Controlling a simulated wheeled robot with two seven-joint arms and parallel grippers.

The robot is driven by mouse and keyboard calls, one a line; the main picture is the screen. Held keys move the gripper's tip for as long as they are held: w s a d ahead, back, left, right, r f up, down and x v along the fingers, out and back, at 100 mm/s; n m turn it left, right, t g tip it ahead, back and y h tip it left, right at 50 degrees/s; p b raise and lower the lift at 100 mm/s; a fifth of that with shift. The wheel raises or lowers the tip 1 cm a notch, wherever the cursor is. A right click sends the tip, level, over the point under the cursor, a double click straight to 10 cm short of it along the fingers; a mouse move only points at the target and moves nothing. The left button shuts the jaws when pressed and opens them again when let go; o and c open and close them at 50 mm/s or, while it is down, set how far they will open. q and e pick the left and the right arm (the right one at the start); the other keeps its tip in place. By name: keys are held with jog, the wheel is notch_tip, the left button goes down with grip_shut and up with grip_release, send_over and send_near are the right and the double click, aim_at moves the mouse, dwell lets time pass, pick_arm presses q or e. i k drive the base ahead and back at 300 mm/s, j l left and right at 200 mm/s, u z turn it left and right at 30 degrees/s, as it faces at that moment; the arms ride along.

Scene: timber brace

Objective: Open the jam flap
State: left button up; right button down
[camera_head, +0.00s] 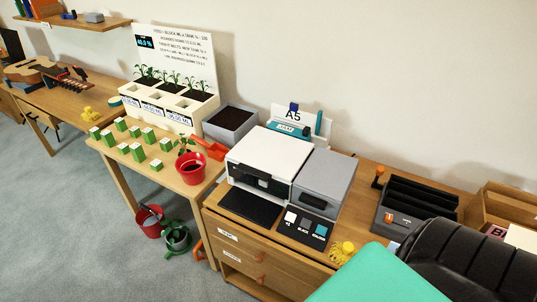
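A white and black printer (268,153) stands on the wooden cabinet in the middle of the head view. A grey unit (328,173) is joined to its right side, with a dark recessed handle or slot on its front. Its panels look closed. I cannot tell for sure which panel is the jam flap. A black tray (250,206) sticks out at the printer's front. The printer's back and right side are hidden. Neither of my grippers is in view.
A black card with colour swatches (305,227) and a yellow object (342,251) lie before the printer. A dark sorter (418,200) stands to the right. A large teal shape (380,278) and a black padded shape (478,258) block the lower right. Plants and a red pot (190,175) stand left.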

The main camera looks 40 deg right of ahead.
aim_at(304, 134)
jog(key=l+z, duration=0.1)
jog(key=z, duration=0.3)
jog(key=l+z, duration=0.15)
jog(key=z, duration=0.3)
jog(key=l+z, duration=0.15)
jog(key=z, duration=0.25)
jog(key=k, duration=0.05)
